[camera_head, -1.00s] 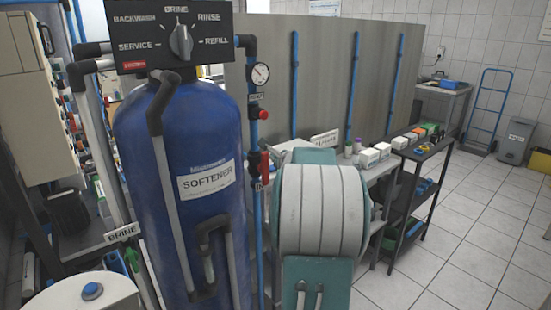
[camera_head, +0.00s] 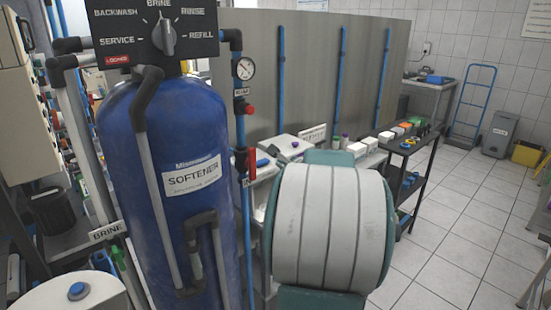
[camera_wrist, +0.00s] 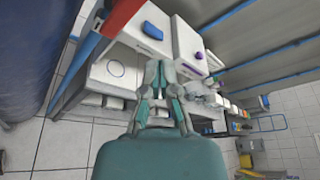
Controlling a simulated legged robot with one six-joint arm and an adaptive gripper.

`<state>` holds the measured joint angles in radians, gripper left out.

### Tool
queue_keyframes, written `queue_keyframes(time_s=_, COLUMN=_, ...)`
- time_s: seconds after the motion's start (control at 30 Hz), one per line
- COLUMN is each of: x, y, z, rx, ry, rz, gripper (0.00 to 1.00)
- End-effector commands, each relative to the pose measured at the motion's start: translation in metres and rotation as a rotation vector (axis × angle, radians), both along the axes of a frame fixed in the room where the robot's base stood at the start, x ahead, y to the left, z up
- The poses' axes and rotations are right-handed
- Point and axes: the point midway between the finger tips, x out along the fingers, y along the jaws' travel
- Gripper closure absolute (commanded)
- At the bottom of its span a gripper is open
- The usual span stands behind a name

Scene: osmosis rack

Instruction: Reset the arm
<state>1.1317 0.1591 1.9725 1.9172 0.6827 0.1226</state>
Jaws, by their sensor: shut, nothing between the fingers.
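My arm's rounded white-and-teal link (camera_head: 330,228) stands in the lower middle of the head view, in front of the bench. It hides my gripper there. In the wrist view my gripper (camera_wrist: 162,72) reaches up from the teal wrist housing. Its grey and teal fingers are together, with nothing between them. Behind the fingers are white boxes on the bench, one with a blue top piece (camera_wrist: 152,30) and one with a purple knob (camera_wrist: 199,55). I cannot tell how far the fingertips are from the boxes.
The blue softener tank (camera_head: 172,205) stands left of my arm, with a gauge (camera_head: 243,68) and red valve (camera_head: 247,160) on a pipe beside it. A grey partition (camera_head: 300,70) stands behind the bench. A black shelf cart (camera_head: 420,168) stands right.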

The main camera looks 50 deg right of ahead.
Motion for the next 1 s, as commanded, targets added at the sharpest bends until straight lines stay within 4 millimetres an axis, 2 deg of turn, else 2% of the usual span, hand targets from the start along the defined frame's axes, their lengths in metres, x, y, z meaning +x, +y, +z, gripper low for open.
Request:
queue_keyframes(time_s=0.57, x=-0.002, y=0.006, z=0.002, rx=-0.005, ry=0.000, rz=0.000, gripper=1.00)
queue_keyframes(time_s=0.67, x=0.006, y=0.017, z=0.003, rx=-0.022, ry=0.018, rz=0.040, gripper=1.00)
queue_keyframes(time_s=0.77, x=0.027, y=0.057, z=0.008, rx=-0.082, ry=0.076, rz=0.157, gripper=1.00)
queue_keyframes(time_s=0.9, x=0.054, y=0.144, z=0.012, rx=-0.224, ry=0.198, rz=0.406, gripper=1.00)
queue_keyframes(time_s=0.97, x=0.060, y=0.182, z=0.011, rx=-0.293, ry=0.250, rz=0.514, gripper=1.00)
queue_keyframes(time_s=1.0, x=0.062, y=0.207, z=0.011, rx=-0.341, ry=0.284, rz=0.586, gripper=1.00)
